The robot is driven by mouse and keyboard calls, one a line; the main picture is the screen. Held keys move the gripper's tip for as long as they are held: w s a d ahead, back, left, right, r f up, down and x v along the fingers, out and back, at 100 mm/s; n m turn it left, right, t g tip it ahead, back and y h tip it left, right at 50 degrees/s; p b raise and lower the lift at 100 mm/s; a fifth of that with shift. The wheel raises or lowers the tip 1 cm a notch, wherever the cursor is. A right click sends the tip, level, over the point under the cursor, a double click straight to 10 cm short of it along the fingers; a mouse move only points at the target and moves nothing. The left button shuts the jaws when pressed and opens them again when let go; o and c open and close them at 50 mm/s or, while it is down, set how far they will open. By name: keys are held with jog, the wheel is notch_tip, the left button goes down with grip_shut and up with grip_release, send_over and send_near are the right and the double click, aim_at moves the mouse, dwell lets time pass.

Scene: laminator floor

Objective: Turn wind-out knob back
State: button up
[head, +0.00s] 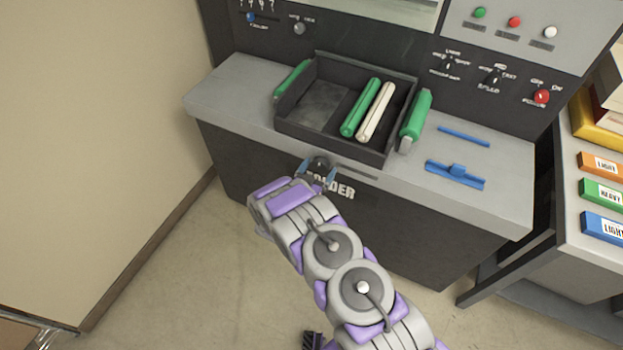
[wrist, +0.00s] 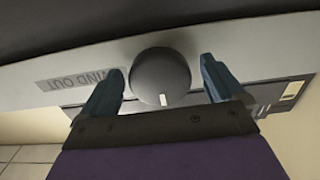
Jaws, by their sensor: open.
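The wind-out knob (wrist: 160,78) is a round dark knob with a short white line on its edge, beside a label reading "WIND OUT" (wrist: 82,79) in the wrist view. My gripper (wrist: 160,82) is open, with one blue finger on each side of the knob. A gap shows between the knob and each finger, clearest on the right. In the head view my gripper (head: 317,177) is at the front edge of the grey machine (head: 232,95), and the dark knob (head: 319,164) shows between the fingertips.
A black tray (head: 318,103) holding a green roller (head: 361,107) and a cream roller (head: 376,112) stands above the knob. Blue parts (head: 455,174) lie on the deck to the right. A wall (head: 95,120) is at left. A cart with coloured labelled boxes (head: 603,193) stands at right.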

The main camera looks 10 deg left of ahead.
jog(key=p+v, duration=0.2)
jog(key=v, duration=1.5)
jog(key=shift+p, duration=0.3)
jog(key=shift+a, duration=0.1)
jog(key=w+a+r+m+g+y, duration=0.1)
jog(key=w+a+r+g+y, duration=0.2)
jog(key=w+r+g+y, duration=0.4)
jog(key=s+d+r+n+g+y, duration=0.1)
jog(key=s+d+r+n+g, duration=0.15)
jog(key=r, duration=0.65)
jog(key=s+d+r+n+g+y, duration=0.15)
jog(key=s+d+r, duration=0.25)
jog(key=r, duration=0.6)
jog(key=s+d+r+g+h, duration=0.1)
jog(key=s+d+r+g, duration=0.1)
jog(key=s+d, duration=0.5)
jog(key=s+d+r+g+h, duration=0.1)
jog(key=s+d+r+g, duration=0.2)
jog(key=s+d, duration=0.4)
jog(key=s+d+r+g+h, duration=0.1)
jog(key=s+d+r, duration=0.4)
jog(key=s, duration=1.5)
jog(key=d+g, duration=0.1)
jog(key=d, duration=0.2)
jog(key=shift+n+g, duration=0.4)
